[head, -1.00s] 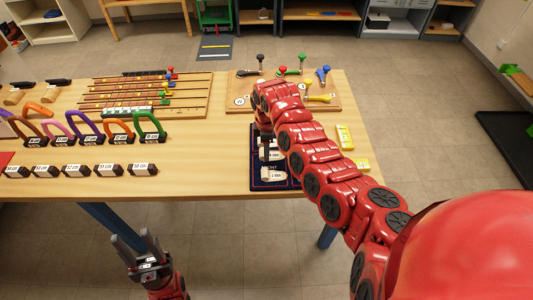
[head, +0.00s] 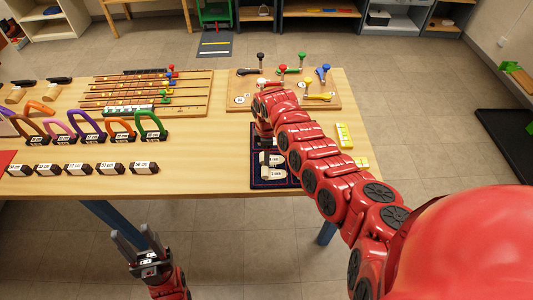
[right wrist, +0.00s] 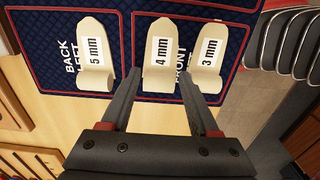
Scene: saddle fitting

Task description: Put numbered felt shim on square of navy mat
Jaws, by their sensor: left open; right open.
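The navy mat (head: 256,182) with red lines lies at the table's front edge, partly behind my right arm. In the right wrist view, three cream felt shims lie on the mat (right wrist: 120,50): the 5 mm shim (right wrist: 94,68) at left, the 4 mm shim (right wrist: 161,62) in the middle, and the 3 mm shim (right wrist: 208,68) at right. "BACK LEFT" and "FRONT" print is partly covered by shims. My right gripper (right wrist: 160,85) is open and empty, its fingers either side of the 4 mm shim's curled end; contact cannot be told. My left gripper (head: 136,243) is open and empty before the table.
A board with coloured knobs (head: 245,90) stands behind the mat. Yellow blocks (head: 344,136) lie to its right. Coloured loops (head: 88,124) and a row of labelled dark blocks (head: 110,168) stand at left. Table between them and the mat is clear.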

